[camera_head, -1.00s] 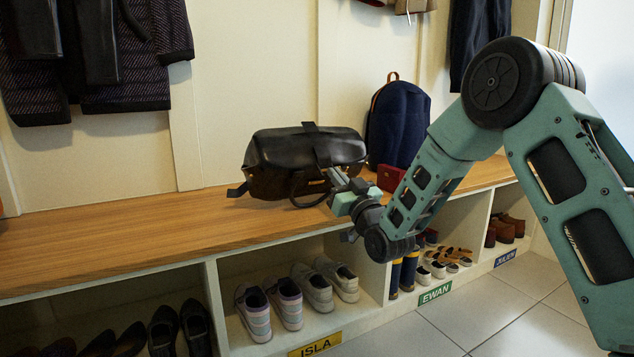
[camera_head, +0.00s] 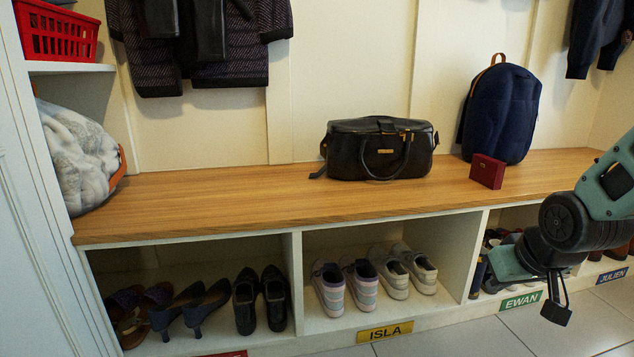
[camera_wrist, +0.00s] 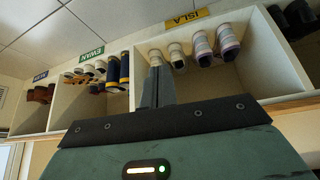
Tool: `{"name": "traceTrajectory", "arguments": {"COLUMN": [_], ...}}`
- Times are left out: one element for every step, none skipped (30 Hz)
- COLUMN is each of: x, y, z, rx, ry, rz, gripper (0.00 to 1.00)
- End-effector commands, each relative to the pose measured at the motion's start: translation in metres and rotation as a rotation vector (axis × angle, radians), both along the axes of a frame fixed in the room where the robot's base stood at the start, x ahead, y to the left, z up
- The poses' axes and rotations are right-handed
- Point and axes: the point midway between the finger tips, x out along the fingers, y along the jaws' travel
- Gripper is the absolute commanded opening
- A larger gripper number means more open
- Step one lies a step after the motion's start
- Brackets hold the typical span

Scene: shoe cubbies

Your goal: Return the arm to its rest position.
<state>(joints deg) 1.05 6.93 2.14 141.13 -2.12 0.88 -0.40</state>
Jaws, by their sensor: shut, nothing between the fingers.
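My gripper (camera_head: 556,308) hangs at the right in the head view, pointing down in front of the cubby labelled EWAN. Its fingers are shut and nothing shows between them. In the wrist view my gripper (camera_wrist: 158,88) points toward the cubbies, which appear upside down there. My arm (camera_head: 590,215) comes in from the right edge, folded low, apart from the bench.
A wooden bench (camera_head: 230,200) holds a black bag (camera_head: 350,155), a small red box (camera_head: 487,171) and a navy backpack (camera_head: 503,115). Shoes fill the cubbies below, including pale pairs above the ISLA label (camera_head: 384,332). Tiled floor (camera_head: 480,338) in front is clear.

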Motion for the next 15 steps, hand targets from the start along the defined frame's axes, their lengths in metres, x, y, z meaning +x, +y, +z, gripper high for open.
{"name": "traceTrajectory", "arguments": {"x": [-0.021, -0.033, -0.050, -0.061, -0.073, -0.089, -0.101, -0.103, -0.103, -0.104, -0.106, -0.109, -0.111, -0.114, -0.117], "y": [-0.002, -0.003, -0.005, -0.006, -0.007, -0.007, -0.008, -0.002, 0.008, 0.014, 0.020, 0.028, 0.035, 0.041, 0.051], "z": [-0.002, -0.004, -0.006, -0.008, -0.009, -0.010, -0.011, 0.001, 0.014, 0.020, 0.027, 0.035, 0.042, 0.049, 0.059], "rx": [0.000, 0.001, 0.003, 0.005, 0.005, 0.008, 0.011, 0.009, 0.007, 0.006, 0.004, 0.002, -0.001, -0.003, -0.006], "ry": [0.063, 0.104, 0.155, 0.192, 0.228, 0.277, 0.313, 0.322, 0.325, 0.329, 0.335, 0.342, 0.347, 0.352, 0.360], "rz": [-0.012, -0.020, -0.031, -0.039, -0.046, -0.054, -0.060, -0.043, -0.015, 0.002, 0.020, 0.044, 0.063, 0.082, 0.110], "gripper": [0.00, 0.00, 0.00, 0.00, 0.00, 0.00, 0.00, 0.00, 0.00, 0.00, 0.00, 0.00, 0.00, 0.00, 0.00]}}
